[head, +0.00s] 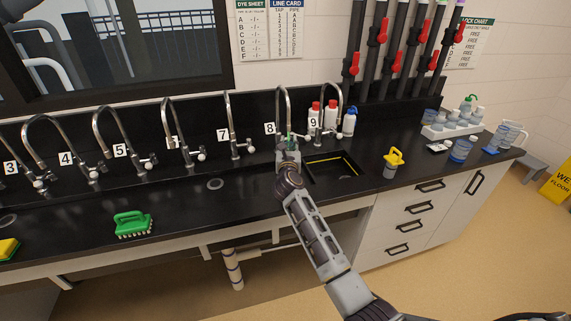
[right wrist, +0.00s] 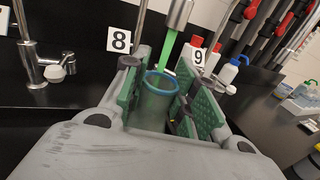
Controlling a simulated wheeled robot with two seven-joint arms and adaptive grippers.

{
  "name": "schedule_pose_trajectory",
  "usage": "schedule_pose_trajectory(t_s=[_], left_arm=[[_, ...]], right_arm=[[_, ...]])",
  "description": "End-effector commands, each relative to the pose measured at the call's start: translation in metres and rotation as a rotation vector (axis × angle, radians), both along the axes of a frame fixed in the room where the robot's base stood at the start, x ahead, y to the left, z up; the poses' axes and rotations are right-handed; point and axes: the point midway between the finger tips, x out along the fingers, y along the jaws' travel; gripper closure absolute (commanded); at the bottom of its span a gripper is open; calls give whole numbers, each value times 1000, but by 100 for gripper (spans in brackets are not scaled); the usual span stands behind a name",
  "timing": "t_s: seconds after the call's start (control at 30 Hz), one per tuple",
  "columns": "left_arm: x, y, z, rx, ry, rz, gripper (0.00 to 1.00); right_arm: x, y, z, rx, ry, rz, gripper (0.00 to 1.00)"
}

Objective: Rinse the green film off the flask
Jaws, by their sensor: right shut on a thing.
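My right gripper (head: 289,144) is at the sink under the spout beside the label 8. In the right wrist view its green-padded fingers (right wrist: 166,98) are shut on the flask (right wrist: 154,104), a clear, green-tinted vessel with a blue rim. The flask looks roughly upright, its mouth open upward. A green stream (right wrist: 168,50) falls from the metal spout (right wrist: 179,14) into its mouth. I cannot tell how much of the green is film and how much is liquid. In the head view the flask is mostly hidden by my gripper. My left gripper is not in view.
Numbered taps line the black counter (head: 190,215). A yellow-edged basin (head: 333,169) lies right of my gripper. A green brush (head: 132,222) and yellow sponge (head: 8,248) lie left. Bottles (head: 349,122) stand behind; a yellow-topped item (head: 393,160) stands right.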

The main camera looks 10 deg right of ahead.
Motion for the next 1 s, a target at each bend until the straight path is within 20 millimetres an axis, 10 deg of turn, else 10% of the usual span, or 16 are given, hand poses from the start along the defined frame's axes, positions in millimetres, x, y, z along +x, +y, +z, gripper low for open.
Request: schedule_pose_trajectory(t_s=[1.0], left_arm=[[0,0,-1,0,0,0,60]], right_arm=[[0,12,1,0,-1,0,92]])
